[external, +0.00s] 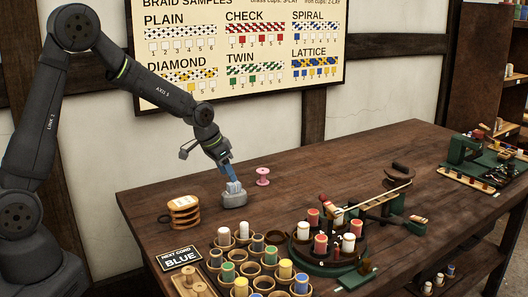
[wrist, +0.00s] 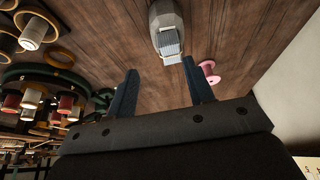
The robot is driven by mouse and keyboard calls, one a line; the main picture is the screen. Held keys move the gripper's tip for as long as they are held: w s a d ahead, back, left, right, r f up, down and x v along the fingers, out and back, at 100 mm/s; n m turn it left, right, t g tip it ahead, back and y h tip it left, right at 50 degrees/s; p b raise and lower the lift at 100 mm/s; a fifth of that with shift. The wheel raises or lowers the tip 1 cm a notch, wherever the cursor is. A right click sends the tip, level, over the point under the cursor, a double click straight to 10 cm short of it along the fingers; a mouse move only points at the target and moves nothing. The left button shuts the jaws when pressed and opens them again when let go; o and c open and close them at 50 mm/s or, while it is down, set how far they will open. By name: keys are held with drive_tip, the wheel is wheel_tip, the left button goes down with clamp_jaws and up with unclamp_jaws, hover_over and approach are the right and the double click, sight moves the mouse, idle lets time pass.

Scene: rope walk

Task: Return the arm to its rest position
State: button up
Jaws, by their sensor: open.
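My gripper (external: 229,178) is at the end of my bent arm, low over the back left of the table. In the wrist view its two dark blue fingers (wrist: 160,67) stand apart with nothing between them. A grey block-like object (external: 233,196) with a pale ridged top stands on the table by the fingertips. In the wrist view this grey object (wrist: 168,32) lies just beyond the fingertips; whether they touch it I cannot tell. A pink spool (external: 263,177) stands behind it to the right; it also shows beside the right finger in the wrist view (wrist: 208,72).
A rack of colored bobbins (external: 256,268) fills the front, beside a green round braiding stand (external: 318,262) with a wooden arm. Stacked wooden rings (external: 184,212) and a "NEXT CORD BLUE" sign (external: 180,255) are at left. The table's back middle is clear. A sample board (external: 240,45) hangs behind.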

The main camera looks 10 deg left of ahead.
drive_tip(key=s+d+r, duration=0.4)
drive_tip(key=s+r, duration=0.2)
drive_tip(key=s, duration=0.3)
drive_tip(key=w+d+f, duration=0.3)
drive_tip(key=w+d, duration=0.3)
drive_tip(key=d, duration=0.3)
drive_tip(key=w+d+f+m, duration=0.1)
drive_tip(key=w+d+f, duration=0.3)
drive_tip(key=w+d, duration=0.3)
drive_tip(key=shift+w+d, duration=0.15)
drive_tip(key=shift+d, duration=0.7)
